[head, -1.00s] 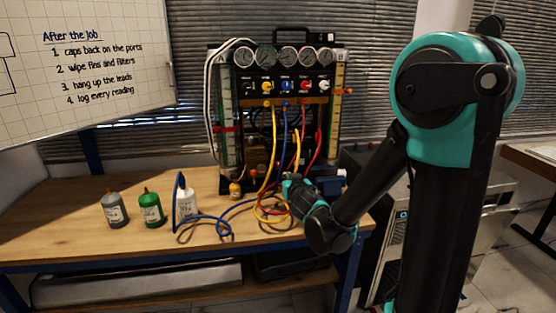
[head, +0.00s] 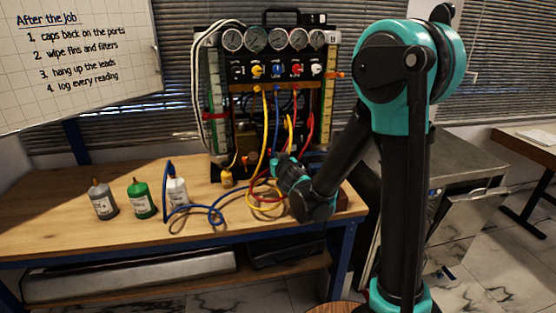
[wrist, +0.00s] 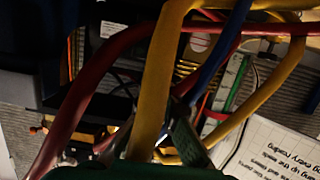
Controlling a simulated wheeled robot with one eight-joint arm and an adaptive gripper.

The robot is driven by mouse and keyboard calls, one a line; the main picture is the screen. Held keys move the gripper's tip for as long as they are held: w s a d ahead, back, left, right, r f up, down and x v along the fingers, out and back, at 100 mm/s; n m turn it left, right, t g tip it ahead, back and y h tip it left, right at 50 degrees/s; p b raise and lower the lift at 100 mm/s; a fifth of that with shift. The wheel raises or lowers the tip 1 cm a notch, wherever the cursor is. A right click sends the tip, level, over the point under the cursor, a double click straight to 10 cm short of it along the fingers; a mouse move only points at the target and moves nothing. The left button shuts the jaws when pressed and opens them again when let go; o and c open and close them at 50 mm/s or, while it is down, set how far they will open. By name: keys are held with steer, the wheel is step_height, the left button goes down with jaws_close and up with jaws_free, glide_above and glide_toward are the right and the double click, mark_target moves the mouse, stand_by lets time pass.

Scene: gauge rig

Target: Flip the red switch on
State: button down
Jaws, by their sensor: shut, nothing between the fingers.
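The gauge rig (head: 265,72) stands at the back of the bench, with a row of round gauges, coloured knobs and hanging hoses. A small orange-red part (head: 246,160) shows low on the rig's front; I cannot tell whether it is the red switch. A red knob (head: 297,69) sits in the row under the gauges. My gripper (head: 277,160) is shut and empty, low in front of the rig among the hoses. In the wrist view, hoses cross close to the lens, and a dark finger (wrist: 184,140) partly shows. No switch is clear there.
Yellow (head: 264,130), blue (head: 276,120) and red (head: 310,125) hoses hang in front of the rig and loop on the bench (head: 120,238). Grey (head: 102,200), green (head: 141,200) and white (head: 177,192) bottles stand at the left. The bench's front left is clear.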

mark_target(271, 144)
steer(key=x, duration=0.8)
steer(key=shift+w+a, duration=0.15)
steer(key=shift+w, duration=0.25)
steer(key=shift+w+g, duration=0.45)
steer(key=shift+g, duration=0.25)
steer(key=shift+r, duration=0.1)
steer(key=shift+a+r, duration=0.1)
steer(key=shift+r, duration=0.05)
steer(key=shift+w+r, duration=0.1)
steer(key=shift+r, duration=0.5)
steer(key=v, duration=1.2)
steer(key=shift+a, duration=0.1)
